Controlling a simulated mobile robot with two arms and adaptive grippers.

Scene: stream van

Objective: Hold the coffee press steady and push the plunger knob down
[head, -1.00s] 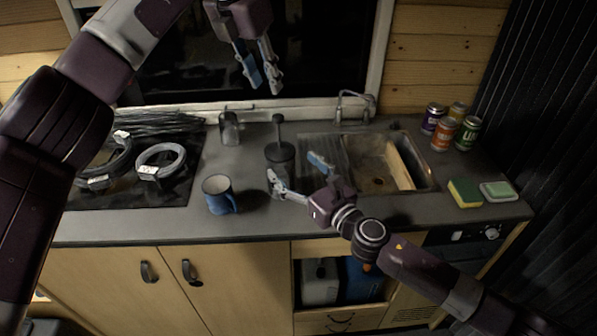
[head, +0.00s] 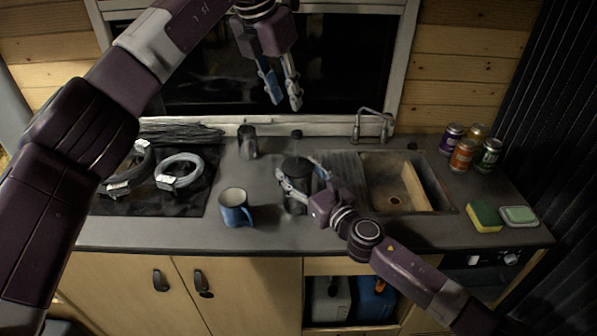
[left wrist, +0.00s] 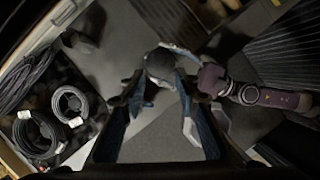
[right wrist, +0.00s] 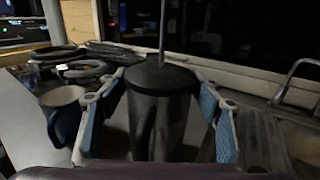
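The dark coffee press (head: 297,172) stands upright on the counter, its black plunger knob (head: 297,134) raised above the lid. The press and its thin rod also show in the right wrist view (right wrist: 160,112). My right gripper (head: 301,176) is low at the press, one finger on each side of it. Its fingers look open, with narrow gaps beside the body; contact is not clear. My left gripper (head: 283,100) is open and empty, pointing down, above the knob in the picture. In the left wrist view the press (left wrist: 160,66) lies beyond its fingertips.
A blue mug (head: 236,208) stands left of the press, and a dark cup (head: 247,142) behind it. Cable coils (head: 180,172) lie on the hob. The sink (head: 400,206) is to the right, with several cans (head: 462,155), a sponge (head: 484,216) and a green-topped dish (head: 519,216).

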